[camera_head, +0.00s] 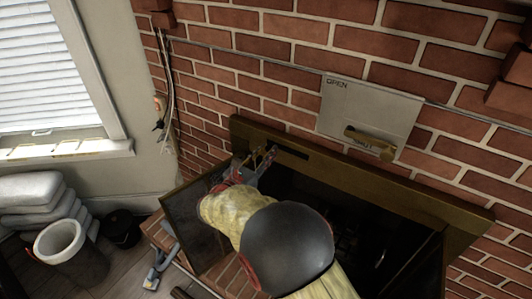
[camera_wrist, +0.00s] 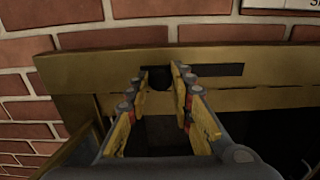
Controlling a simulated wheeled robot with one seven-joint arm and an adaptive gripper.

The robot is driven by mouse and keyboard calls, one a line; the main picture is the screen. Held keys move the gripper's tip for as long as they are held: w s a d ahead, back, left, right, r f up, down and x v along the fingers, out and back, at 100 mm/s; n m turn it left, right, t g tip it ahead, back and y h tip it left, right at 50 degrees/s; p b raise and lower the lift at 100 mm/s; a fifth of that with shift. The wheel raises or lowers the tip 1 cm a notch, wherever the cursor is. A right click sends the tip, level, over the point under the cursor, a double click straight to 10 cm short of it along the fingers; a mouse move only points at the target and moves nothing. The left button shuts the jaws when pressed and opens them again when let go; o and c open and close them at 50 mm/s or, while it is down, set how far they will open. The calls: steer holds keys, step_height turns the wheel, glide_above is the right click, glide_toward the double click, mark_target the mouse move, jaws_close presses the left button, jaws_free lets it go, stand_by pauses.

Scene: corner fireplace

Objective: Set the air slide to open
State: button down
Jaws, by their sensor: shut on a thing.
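The air slide shows as a dark knob (camera_wrist: 160,78) at the left end of a long black slot (camera_wrist: 220,70) in the brass top rail of the fireplace frame (camera_wrist: 285,68). My gripper (camera_wrist: 161,74) has its two fingertips on either side of the knob and is shut on it. In the head view my gripper (camera_head: 262,158) reaches the left part of the rail, and my arm hides the knob there. The right part of the slot (camera_head: 290,151) stays visible.
A dark fireplace door (camera_head: 193,212) stands open at left. A grey bin (camera_head: 70,250) and stacked sacks (camera_head: 38,197) are further left.

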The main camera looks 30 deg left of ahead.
mark_target(291, 150)
steer(key=d, duration=0.2)
steer(key=d+p, duration=0.1)
steer(key=d, duration=0.1)
steer(key=d+p, duration=0.1)
steer(key=d, duration=0.1)
steer(key=shift+s+r, duration=0.1)
steer(key=shift+s, duration=0.15)
steer(key=shift+d, duration=0.15)
steer(key=c, duration=1.6)
jaws_free()
steer(key=shift+d, duration=0.1)
steer(key=shift+o, duration=0.3)
steer(key=shift+s, duration=0.1)
steer(key=s+a, duration=0.1)
steer(key=s, duration=1)
steer(key=shift+s, duration=0.4)
steer(key=shift+a, duration=0.1)
